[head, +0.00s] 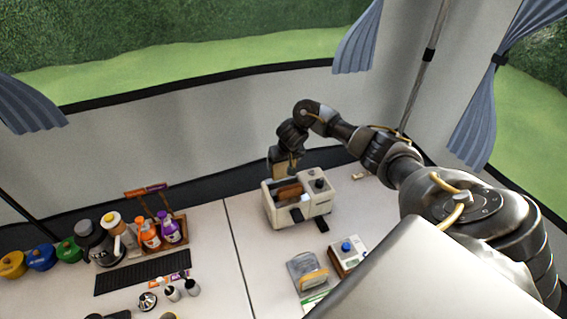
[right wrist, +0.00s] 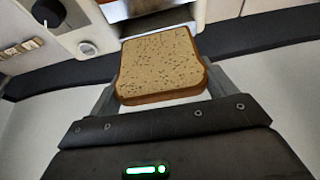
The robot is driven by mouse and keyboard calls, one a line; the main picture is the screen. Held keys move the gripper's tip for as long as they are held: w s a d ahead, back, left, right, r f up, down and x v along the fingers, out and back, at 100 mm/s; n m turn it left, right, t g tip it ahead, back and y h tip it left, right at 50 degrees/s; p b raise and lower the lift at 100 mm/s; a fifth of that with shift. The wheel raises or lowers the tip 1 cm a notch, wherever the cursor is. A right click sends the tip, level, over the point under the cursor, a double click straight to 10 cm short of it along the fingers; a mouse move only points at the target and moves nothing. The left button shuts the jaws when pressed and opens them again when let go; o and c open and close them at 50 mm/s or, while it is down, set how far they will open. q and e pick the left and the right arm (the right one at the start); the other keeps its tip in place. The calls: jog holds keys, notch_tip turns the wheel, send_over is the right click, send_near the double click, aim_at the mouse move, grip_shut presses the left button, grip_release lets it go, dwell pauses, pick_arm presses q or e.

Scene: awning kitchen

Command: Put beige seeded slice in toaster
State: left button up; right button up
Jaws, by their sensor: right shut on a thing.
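The beige seeded slice (right wrist: 160,65) is clamped between the fingers of my right gripper (right wrist: 160,95) in the right wrist view. In the head view my right gripper (head: 291,166) is at the back left side of the toaster, with the tan slice (head: 279,168) just above the toaster's rear edge. The cream toaster (head: 312,208) stands on the white counter, with a dark knob on top. A brown piece (head: 289,191) shows in its top opening. In the right wrist view the toaster (right wrist: 75,40) is beyond the slice, apart from it as far as I can tell. My left gripper is out of view.
A small board with a blue-topped item (head: 347,250) and a grey container (head: 306,272) stand in front of the toaster. Several bottles (head: 150,233), a coffee pot (head: 100,246) and a black rack (head: 143,273) are at the left.

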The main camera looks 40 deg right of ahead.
aim_at(283, 171)
jog(key=shift+w+f+b, duration=0.1)
jog(key=shift+f+b, duration=1.25)
jog(key=shift+b, duration=0.25)
jog(key=shift+f, duration=0.9)
jog(key=o, duration=0.6)
jog(key=shift+o, duration=0.2)
notch_tip(283, 171, up, 5)
jog(key=p, duration=0.6)
jog(key=shift+r, duration=1)
